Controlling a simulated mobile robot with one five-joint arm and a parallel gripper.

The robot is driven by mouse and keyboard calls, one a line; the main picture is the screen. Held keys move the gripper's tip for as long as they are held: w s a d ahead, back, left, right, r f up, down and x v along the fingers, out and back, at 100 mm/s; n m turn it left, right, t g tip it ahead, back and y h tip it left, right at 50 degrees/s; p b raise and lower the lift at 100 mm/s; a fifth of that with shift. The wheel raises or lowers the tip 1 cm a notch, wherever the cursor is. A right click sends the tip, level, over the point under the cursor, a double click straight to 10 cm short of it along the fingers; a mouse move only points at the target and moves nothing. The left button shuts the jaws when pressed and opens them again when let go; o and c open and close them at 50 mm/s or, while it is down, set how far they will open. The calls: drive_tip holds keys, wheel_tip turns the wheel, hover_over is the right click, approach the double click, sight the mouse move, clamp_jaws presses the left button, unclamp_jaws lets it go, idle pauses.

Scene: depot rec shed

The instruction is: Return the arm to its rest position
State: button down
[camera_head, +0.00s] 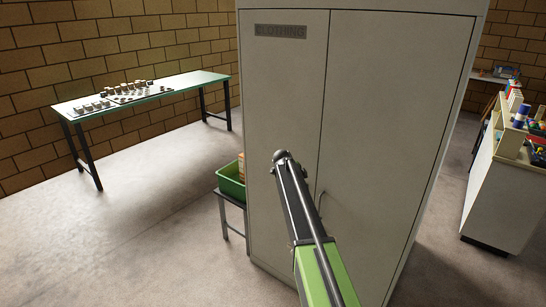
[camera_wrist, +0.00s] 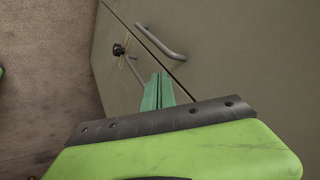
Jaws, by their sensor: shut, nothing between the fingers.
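My arm (camera_head: 310,225) reaches up from the lower edge of the head view, in front of a tall pale cabinet. My gripper's fingers do not show clearly there. In the wrist view my gripper (camera_wrist: 158,76) has its two green fingers together, with nothing between them. The fingers point at the cabinet doors (camera_wrist: 230,60). A grey bar handle (camera_wrist: 162,42) and a dark knob (camera_wrist: 118,50) lie just beyond the fingertips. I cannot tell whether the fingers touch the door.
The cabinet (camera_head: 285,90) has a "CLOTHING" label (camera_head: 280,31) and its doors look closed. A green crate (camera_head: 231,183) sits on a low stand to its left. A long table (camera_head: 160,93) with small items stands by the brick wall. A white counter (camera_head: 505,190) is at right. The left floor is clear.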

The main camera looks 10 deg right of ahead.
drive_tip(key=s+a+f+n+g+y, duration=0.1)
drive_tip(key=s+a+n+y, duration=0.1)
drive_tip(key=s+a+n, duration=0.5)
drive_tip(key=s+a+f+n+g+y, duration=0.1)
drive_tip(key=s+a+n, duration=0.6)
drive_tip(key=s, duration=1.2)
drive_tip(key=s+a+f+n+g+y, duration=0.1)
drive_tip(key=s+a+f+n+y, duration=0.1)
drive_tip(key=s+a+n, duration=0.5)
drive_tip(key=shift+s+f+y, duration=0.2)
drive_tip(key=shift+s+y, duration=0.4)
drive_tip(key=shift+s, duration=2.3)
drive_tip(key=shift+a, duration=0.15)
